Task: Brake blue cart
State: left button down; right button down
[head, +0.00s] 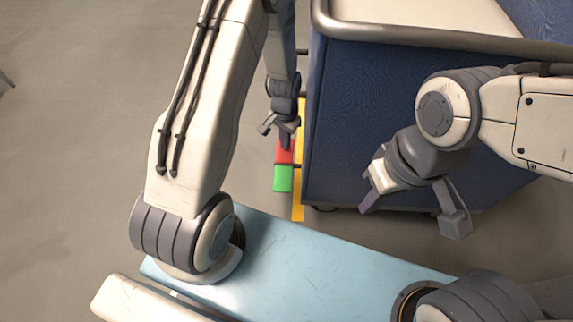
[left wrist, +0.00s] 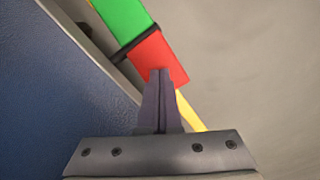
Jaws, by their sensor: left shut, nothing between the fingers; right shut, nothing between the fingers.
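The blue cart (head: 375,120) stands in front of me, its side also filling the left of the left wrist view (left wrist: 60,110). A two-coloured pedal sits low at its left side, with a red half (head: 284,156) and a green half (head: 283,179). The left wrist view shows the red half (left wrist: 155,58) and green half (left wrist: 122,18) with a dark bar between them. My left gripper (head: 286,143) is shut and empty, its fingertips over the red half; I cannot tell whether they touch. My right gripper (head: 368,206) is shut and empty, in front of the cart's near panel.
A yellow strip (head: 298,207) runs along the floor beside the cart's left edge. A grey rail (head: 440,37) rims the cart's top.

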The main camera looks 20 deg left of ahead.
pick_arm(q)
jog(key=shift+f+b, duration=0.55)
jog(key=shift+f, duration=0.6)
jog(key=shift+r, duration=0.15)
notch_tip(320, 180, up, 7)
jog(key=p, duration=0.7)
jog(key=shift+p, duration=0.3)
dwell(0.5)
